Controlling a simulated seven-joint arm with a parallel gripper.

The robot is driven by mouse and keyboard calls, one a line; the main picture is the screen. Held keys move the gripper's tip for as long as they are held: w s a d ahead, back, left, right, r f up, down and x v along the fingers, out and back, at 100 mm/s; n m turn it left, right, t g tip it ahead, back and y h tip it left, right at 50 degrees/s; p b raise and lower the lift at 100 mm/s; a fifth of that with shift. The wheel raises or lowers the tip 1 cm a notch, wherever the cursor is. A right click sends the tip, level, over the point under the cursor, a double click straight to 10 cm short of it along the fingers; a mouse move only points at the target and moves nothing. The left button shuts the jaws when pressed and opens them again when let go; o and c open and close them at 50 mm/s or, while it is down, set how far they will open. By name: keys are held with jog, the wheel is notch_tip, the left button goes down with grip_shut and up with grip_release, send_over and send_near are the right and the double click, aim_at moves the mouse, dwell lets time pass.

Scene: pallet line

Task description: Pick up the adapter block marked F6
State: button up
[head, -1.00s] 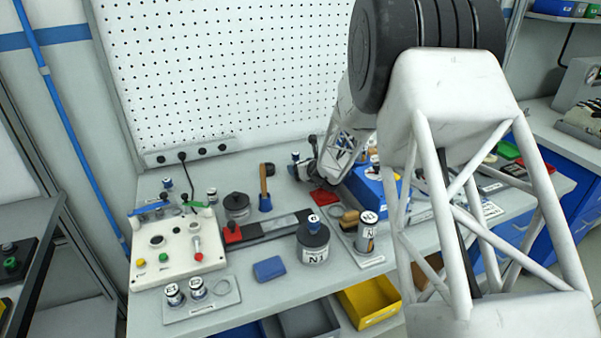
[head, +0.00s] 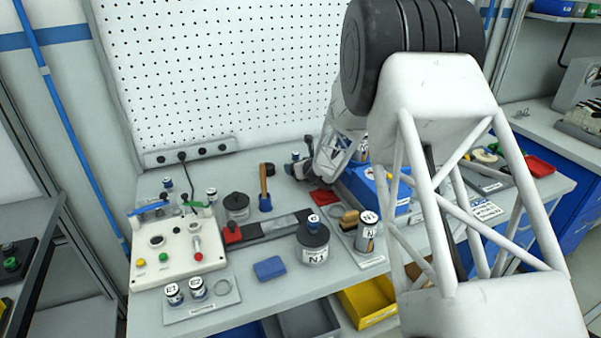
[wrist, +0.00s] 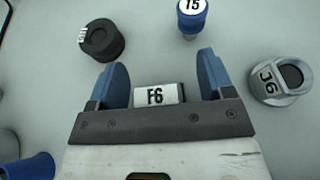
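The adapter block marked F6 (wrist: 158,95) shows in the wrist view as a small block with a white label, low between the two blue fingers. My gripper (wrist: 163,62) is open, with a finger on each side of the block and gaps visible between them. The palm edge covers the block's near part, so I cannot tell how deep it sits. In the head view I cannot make out the block, and my arm hides part of the bench there.
In the wrist view, a black cylinder (wrist: 102,42) lies left, a blue peg with a white-labelled top (wrist: 191,18) stands ahead, and a grey part marked J6 (wrist: 281,80) is right. In the head view, a blue box (head: 372,190) stands beside my arm.

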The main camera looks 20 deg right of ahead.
jog(key=c, duration=1)
jog(key=shift+r, duration=0.1)
jog(key=shift+r, duration=0.65)
notch_tip(320, 180, up, 2)
jog(key=shift+r, duration=0.1)
jog(key=s+a, duration=0.1)
jog(key=s, duration=0.4)
jog(key=s+a+r, duration=0.1)
jog(key=s, duration=0.4)
jog(key=s+a, duration=0.1)
jog(key=s, duration=0.4)
jog(key=shift+s+a+r, duration=0.1)
jog(key=shift+s+r, duration=0.05)
jog(key=shift+s, duration=0.2)
